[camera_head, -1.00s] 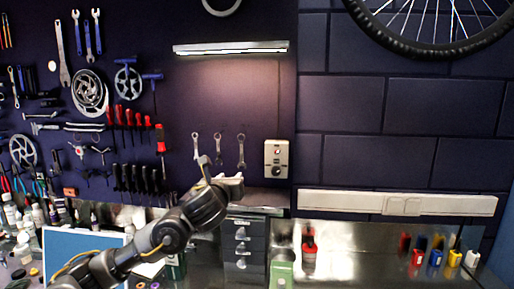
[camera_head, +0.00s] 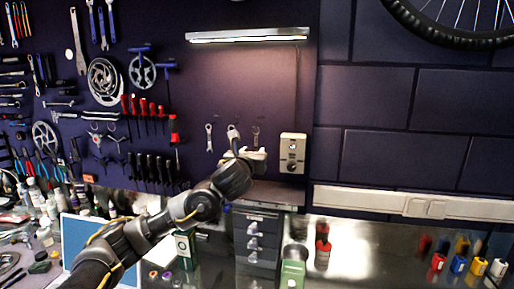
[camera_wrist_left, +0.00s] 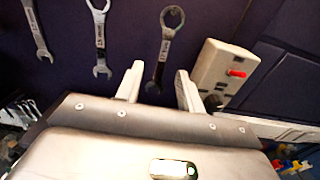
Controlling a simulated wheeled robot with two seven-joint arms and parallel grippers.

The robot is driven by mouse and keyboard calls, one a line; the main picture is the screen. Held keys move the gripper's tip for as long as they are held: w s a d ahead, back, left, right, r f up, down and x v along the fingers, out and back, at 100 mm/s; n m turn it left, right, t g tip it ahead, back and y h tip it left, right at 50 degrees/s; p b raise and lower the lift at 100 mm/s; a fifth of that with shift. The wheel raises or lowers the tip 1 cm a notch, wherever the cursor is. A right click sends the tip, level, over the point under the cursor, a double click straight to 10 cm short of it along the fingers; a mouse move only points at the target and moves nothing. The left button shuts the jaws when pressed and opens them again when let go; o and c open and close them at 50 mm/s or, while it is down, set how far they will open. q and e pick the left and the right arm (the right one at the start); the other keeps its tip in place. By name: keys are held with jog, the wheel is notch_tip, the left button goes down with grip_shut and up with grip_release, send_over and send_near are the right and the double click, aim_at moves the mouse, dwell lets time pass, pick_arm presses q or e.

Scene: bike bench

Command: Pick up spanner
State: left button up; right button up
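Several spanners hang on the dark wall; three small ones hang in a row under the lamp. The left one (camera_head: 209,138) is clear in the head view. The middle one (camera_head: 232,131) and right one (camera_head: 256,132) are partly hidden behind my left gripper (camera_head: 248,152). In the left wrist view my left gripper (camera_wrist_left: 159,84) is open, its two pale fingers apart. The right spanner (camera_wrist_left: 163,45) hangs ahead, its lower jaw appearing between the fingertips; I cannot tell whether they touch. The middle spanner (camera_wrist_left: 100,38) hangs left of the fingers. My right gripper is not in view.
A beige switch box (camera_head: 293,153) is on the wall just right of the spanners. Below are a grey drawer unit (camera_head: 257,235), a red bottle (camera_head: 322,247) and a green container (camera_head: 293,268). Screwdrivers (camera_head: 152,108) hang to the left.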

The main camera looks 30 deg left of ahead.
aim_at(256, 149)
pick_arm(q)
jog(key=shift+w+r, duration=0.15)
jog(key=shift+w, duration=0.05)
jog(key=p+x, duration=0.3)
jog(key=x, duration=0.1)
jog(key=shift+w+p, duration=0.2)
jog(key=shift+p, duration=0.15)
jog(key=shift+w+a+f, duration=0.1)
jog(key=shift+w+f, duration=0.1)
jog(key=shift+f, duration=0.05)
jog(key=shift+s, duration=0.1)
jog(key=shift+c, duration=0.6)
grip_shut()
